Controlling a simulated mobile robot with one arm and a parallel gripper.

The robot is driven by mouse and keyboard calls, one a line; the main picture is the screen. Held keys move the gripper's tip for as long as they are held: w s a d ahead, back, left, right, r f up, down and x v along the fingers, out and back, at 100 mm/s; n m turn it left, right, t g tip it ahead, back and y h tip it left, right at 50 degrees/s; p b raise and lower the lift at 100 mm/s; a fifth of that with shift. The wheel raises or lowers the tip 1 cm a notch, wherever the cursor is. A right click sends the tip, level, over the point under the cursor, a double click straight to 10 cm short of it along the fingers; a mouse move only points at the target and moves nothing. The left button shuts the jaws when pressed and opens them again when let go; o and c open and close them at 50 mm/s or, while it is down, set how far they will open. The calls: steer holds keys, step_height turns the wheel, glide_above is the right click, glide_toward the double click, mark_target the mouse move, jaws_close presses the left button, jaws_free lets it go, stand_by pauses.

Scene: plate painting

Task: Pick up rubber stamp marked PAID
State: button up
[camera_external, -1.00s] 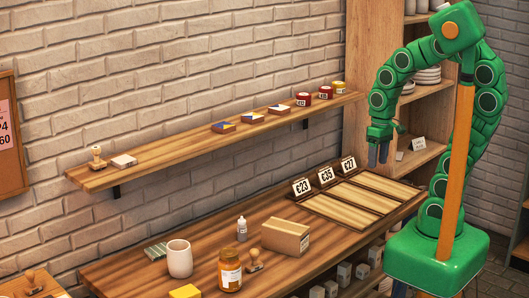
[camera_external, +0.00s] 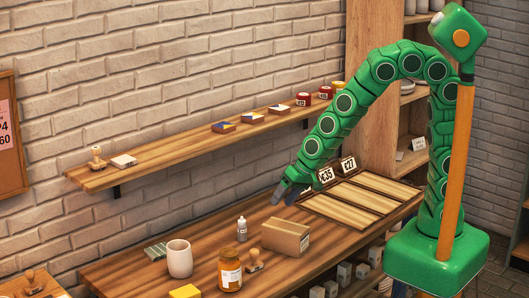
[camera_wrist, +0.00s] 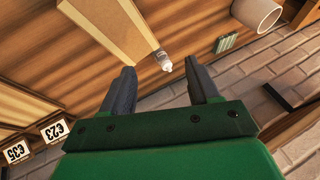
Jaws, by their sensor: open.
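Three wooden-handled rubber stamps show in the external view; I cannot read a PAID mark on any of them. One stamp (camera_external: 254,261) stands on the table between the amber jar and the cardboard box. Another stamp (camera_external: 97,157) stands at the left end of the wall shelf, and a third stamp (camera_external: 34,282) is at the lower left. My gripper (camera_external: 284,198) is open and empty above the back of the table, behind the box. In the wrist view my gripper (camera_wrist: 160,75) shows its fingers spread apart, with no stamp in sight.
The cardboard box (camera_external: 286,238), dropper bottle (camera_external: 242,229), amber jar (camera_external: 230,270), white cup (camera_external: 180,259) and yellow block (camera_external: 185,291) stand on the table. The wall shelf (camera_external: 175,150) runs above.

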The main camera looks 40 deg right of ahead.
mark_target(258, 255)
steer(key=s+a+f+t, duration=0.2)
steer(key=a+f, duration=0.1)
steer(key=a, duration=0.1)
steer(key=s+a+f+t+h, duration=0.1)
steer(key=s+a+f+t, duration=0.2)
steer(key=a, duration=0.2)
steer(key=s+a+f+m+t, duration=0.1)
steer(key=s+a+f+t, duration=0.1)
steer(key=a+f+t, duration=0.1)
steer(key=shift+s+a+f+h, duration=0.2)
steer(key=shift+a+f+h, duration=0.1)
steer(key=shift+a+f, duration=0.3)
steer(key=shift+s+a+r+t, duration=0.1)
steer(key=shift+s+r+t, duration=0.05)
steer(key=shift+s+t, duration=0.45)
steer(key=shift+x, duration=1.15)
steer(key=shift+f+x, duration=0.2)
steer(key=shift+x, duration=1.1)
steer(key=shift+f+x, duration=0.15)
steer(key=shift+x, duration=1.2)
steer(key=shift+s+a, duration=0.15)
steer(key=c, duration=1.1)
